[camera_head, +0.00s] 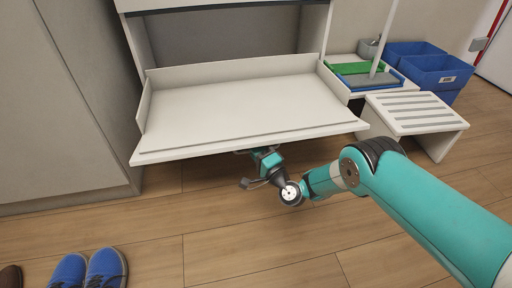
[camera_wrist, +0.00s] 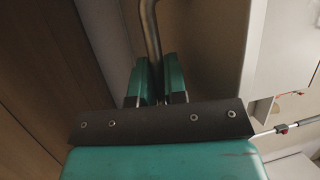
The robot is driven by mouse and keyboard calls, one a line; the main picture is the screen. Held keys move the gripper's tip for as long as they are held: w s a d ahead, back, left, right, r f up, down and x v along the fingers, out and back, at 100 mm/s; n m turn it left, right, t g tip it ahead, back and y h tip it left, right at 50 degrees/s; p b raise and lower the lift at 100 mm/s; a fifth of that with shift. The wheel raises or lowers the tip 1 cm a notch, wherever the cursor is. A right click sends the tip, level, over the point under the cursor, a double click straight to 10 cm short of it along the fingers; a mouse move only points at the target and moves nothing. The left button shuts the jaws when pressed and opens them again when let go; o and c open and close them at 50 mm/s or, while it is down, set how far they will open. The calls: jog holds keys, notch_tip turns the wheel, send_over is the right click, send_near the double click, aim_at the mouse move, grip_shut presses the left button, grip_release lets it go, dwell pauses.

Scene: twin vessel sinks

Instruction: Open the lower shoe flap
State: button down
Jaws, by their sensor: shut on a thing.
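The lower shoe flap (camera_head: 235,112) is a white panel of the cabinet, tipped far down and out, close to level, with its inside facing up. My gripper (camera_head: 262,158) is beneath the flap's front edge, mostly hidden by it. In the wrist view, the teal fingers of my gripper (camera_wrist: 159,82) are shut on a grey metal bar handle (camera_wrist: 151,35). The handle's ends and its mounting on the flap are hard to make out.
A white slatted stool (camera_head: 415,110) and blue bins (camera_head: 430,68) stand at the right. A tall cabinet (camera_head: 55,100) is at the left. Blue shoes (camera_head: 105,268) lie on the floor at the lower left. The wooden floor in front of the flap is otherwise clear.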

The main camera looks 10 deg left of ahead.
jog(key=shift+r, duration=0.1)
jog(key=c, duration=1.2)
grip_release()
jog(key=p+v, duration=1.6)
jog(key=v, duration=0.1)
jog(key=shift+s+d+f, duration=0.15)
jog(key=shift+s+f, duration=0.05)
